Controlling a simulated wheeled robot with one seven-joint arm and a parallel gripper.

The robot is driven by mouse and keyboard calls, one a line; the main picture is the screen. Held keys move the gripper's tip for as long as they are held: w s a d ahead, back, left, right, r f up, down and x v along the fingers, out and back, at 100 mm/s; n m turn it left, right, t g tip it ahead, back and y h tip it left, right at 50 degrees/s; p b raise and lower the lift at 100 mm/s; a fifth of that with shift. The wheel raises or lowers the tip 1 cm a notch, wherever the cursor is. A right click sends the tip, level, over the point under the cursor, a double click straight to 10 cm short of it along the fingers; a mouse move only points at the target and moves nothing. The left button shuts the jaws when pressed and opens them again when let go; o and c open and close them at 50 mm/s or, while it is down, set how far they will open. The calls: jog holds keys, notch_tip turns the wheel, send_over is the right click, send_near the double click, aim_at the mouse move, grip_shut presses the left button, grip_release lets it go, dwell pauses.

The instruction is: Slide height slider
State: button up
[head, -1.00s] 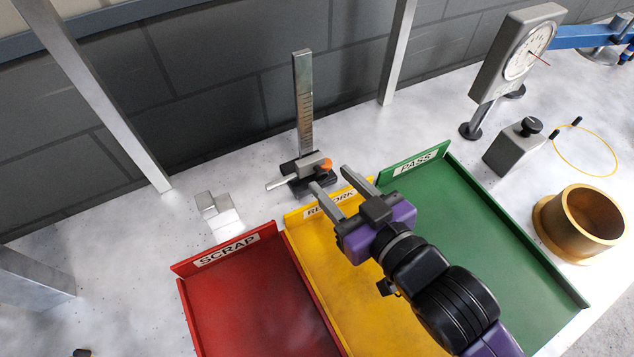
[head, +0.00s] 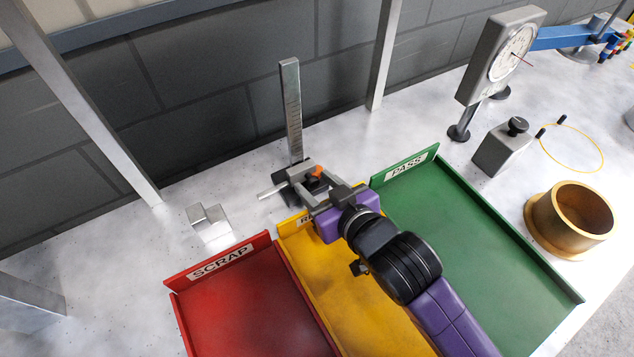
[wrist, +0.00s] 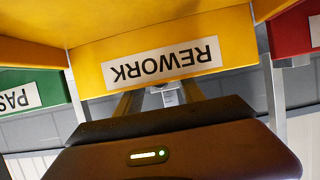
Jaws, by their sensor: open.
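The height gauge stands at the back of the table, behind the yellow tray, with an upright grey scale column (head: 291,110). Its slider (head: 298,172) sits low on the column, with an orange knob (head: 316,171) and a thin rod (head: 271,193) pointing left. My gripper (head: 312,183) is open, its fingers at the slider beside the knob. Part of the slider and base is hidden behind the fingers. In the upside-down wrist view, a small part of the gauge (wrist: 170,97) shows between my fingers, below the REWORK sign. Contact cannot be told.
Below the gripper is the yellow REWORK tray (head: 350,300), between the red SCRAP tray (head: 245,310) and the green PASS tray (head: 470,250). A metal block (head: 207,220) lies left of the gauge. A dial gauge (head: 500,55) and brass ring (head: 575,215) stand right.

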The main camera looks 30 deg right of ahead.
grip_shut()
dwell(1.4)
